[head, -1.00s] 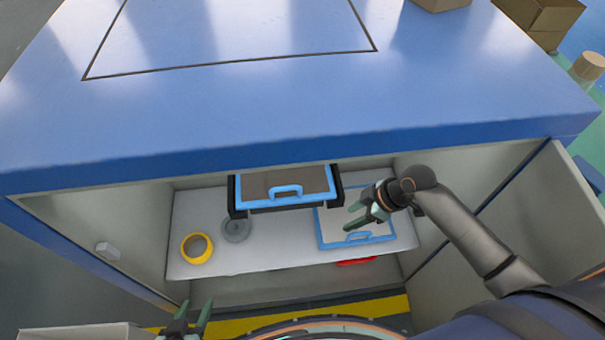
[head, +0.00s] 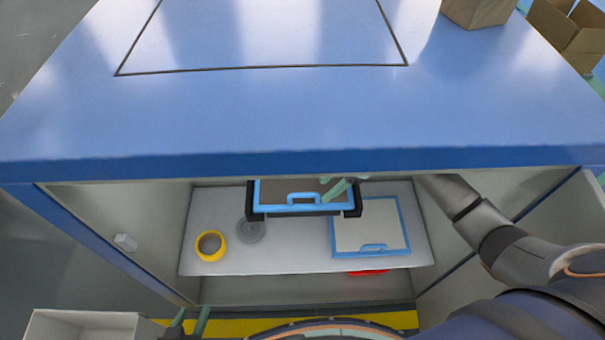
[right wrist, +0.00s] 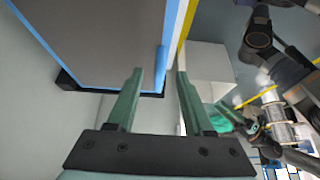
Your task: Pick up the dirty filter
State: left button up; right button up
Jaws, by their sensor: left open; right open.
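The dirty filter (head: 268,190), grey-brown with a blue frame and a blue front handle (head: 306,198), sits in a black holder (head: 353,207) under the cabinet top. It fills the upper left of the right wrist view (right wrist: 100,40). My right gripper (head: 337,189) is open and empty at the filter's right part, near the handle; its fingers (right wrist: 158,82) are spread beside the filter's front edge. The cabinet top hides its wrist in the head view. My left gripper (head: 190,322) is open and empty at the bottom, away from the filter.
A second blue-framed filter with a pale surface (head: 365,225) lies on the shelf (head: 295,255). A yellow ring (head: 210,246) and a grey round part (head: 250,230) lie left. A red object (head: 367,272) shows below. The cabinet top edge (head: 300,165) overhangs the filter.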

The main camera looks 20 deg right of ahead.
aim_at(306, 194)
jog(key=a, duration=0.1)
jog(key=w+a, duration=0.1)
jog(key=a, duration=0.1)
jog(key=shift+a+r, duration=0.1)
jog(key=shift+a, duration=0.2)
jog(key=shift+x, duration=1.25)
jog(key=shift+f, duration=0.35)
grip_shut()
jog(key=shift+r, duration=0.1)
